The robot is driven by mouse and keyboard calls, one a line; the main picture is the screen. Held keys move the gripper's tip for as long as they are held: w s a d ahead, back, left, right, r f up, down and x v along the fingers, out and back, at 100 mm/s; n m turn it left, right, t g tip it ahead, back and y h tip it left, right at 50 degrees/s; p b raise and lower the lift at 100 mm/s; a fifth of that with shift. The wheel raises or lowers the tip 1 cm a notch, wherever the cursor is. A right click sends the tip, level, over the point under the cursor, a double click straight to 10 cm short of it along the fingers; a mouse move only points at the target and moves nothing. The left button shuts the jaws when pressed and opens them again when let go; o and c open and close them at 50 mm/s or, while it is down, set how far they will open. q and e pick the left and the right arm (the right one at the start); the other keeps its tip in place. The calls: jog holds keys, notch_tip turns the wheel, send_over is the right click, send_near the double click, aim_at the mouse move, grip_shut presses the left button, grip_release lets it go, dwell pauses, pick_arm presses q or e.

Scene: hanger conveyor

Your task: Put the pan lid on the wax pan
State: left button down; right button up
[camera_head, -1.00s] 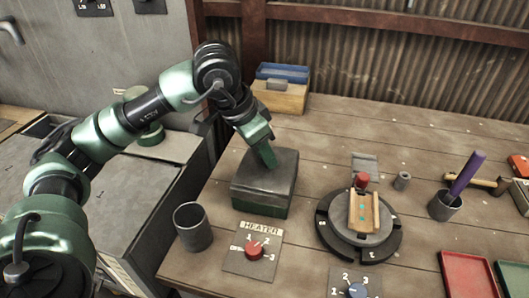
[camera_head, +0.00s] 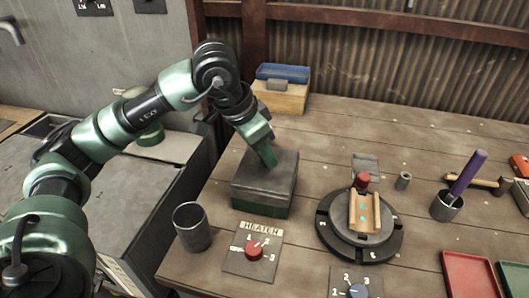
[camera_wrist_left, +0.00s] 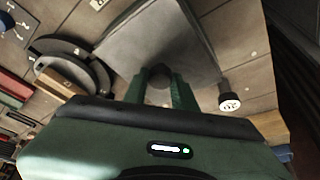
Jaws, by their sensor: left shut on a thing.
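The pan lid (camera_head: 284,163) is a flat grey square plate with a dark knob. It lies over the top of the wax pan (camera_head: 262,202), a dark green box on the bench, and appears level and lined up with it. Whether its rim is fully seated cannot be told. My left gripper (camera_head: 269,157) points down at the lid's middle. In the left wrist view its two green fingers (camera_wrist_left: 162,90) are shut on the dark knob (camera_wrist_left: 161,76), with the lid plate (camera_wrist_left: 140,40) spread beyond them. The pan is mostly hidden there. My right gripper is not in view.
A grey cup (camera_head: 192,227) stands left of the pan, near the bench edge. The heater dial (camera_head: 254,249) is in front. A round turntable (camera_head: 389,248) stands to the right. A wooden block with a blue tray (camera_head: 283,72) is behind. Bare planks lie between.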

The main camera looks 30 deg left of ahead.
aim_at(253, 171)
pick_arm(q)
jog(key=shift+f+b, duration=0.35)
jog(key=shift+b, duration=0.05)
dwell(0.4)
jog(key=c, duration=1.4)
grip_release()
jog(key=o, duration=0.6)
jog(key=v, duration=0.7)
jog(key=shift+s+a+r, duration=0.1)
jog(key=shift+s+r, duration=0.1)
jog(key=shift+r, duration=0.15)
